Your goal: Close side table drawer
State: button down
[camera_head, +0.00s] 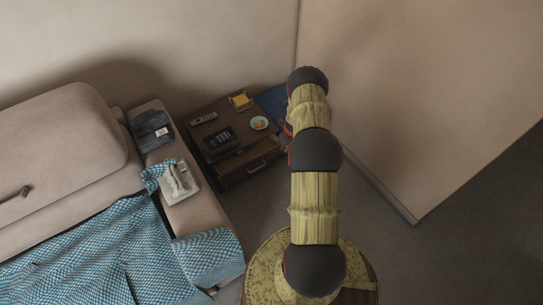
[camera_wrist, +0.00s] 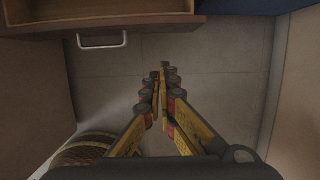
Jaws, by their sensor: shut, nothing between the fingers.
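The brown wooden side table (camera_head: 188,122) stands beside the sofa in the head view. Its drawer (camera_head: 235,178) is at the front, with a metal handle. In the wrist view the drawer (camera_wrist: 182,25) is pulled open at the top left, with part of its bare inside showing. Its light metal handle (camera_wrist: 103,43) is on the front face. My gripper (camera_wrist: 162,72) is shut and empty, its fingertips together over the floor to the right of the handle, apart from it. In the head view my arm hides the gripper.
On the table are a remote (camera_head: 204,118), a dark device (camera_head: 220,139), a yellow item (camera_head: 240,101) and a small bowl (camera_head: 259,123). The sofa (camera_head: 190,213) with a blue checked blanket (camera_head: 90,255) is left. A wall (camera_head: 420,100) stands close on the right.

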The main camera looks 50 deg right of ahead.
jog(key=w+d+f+b, duration=0.1)
jog(key=w+f+b, duration=0.4)
jog(key=f, duration=0.5)
jog(key=shift+w+b, duration=0.3)
jog(key=shift+w, duration=0.2)
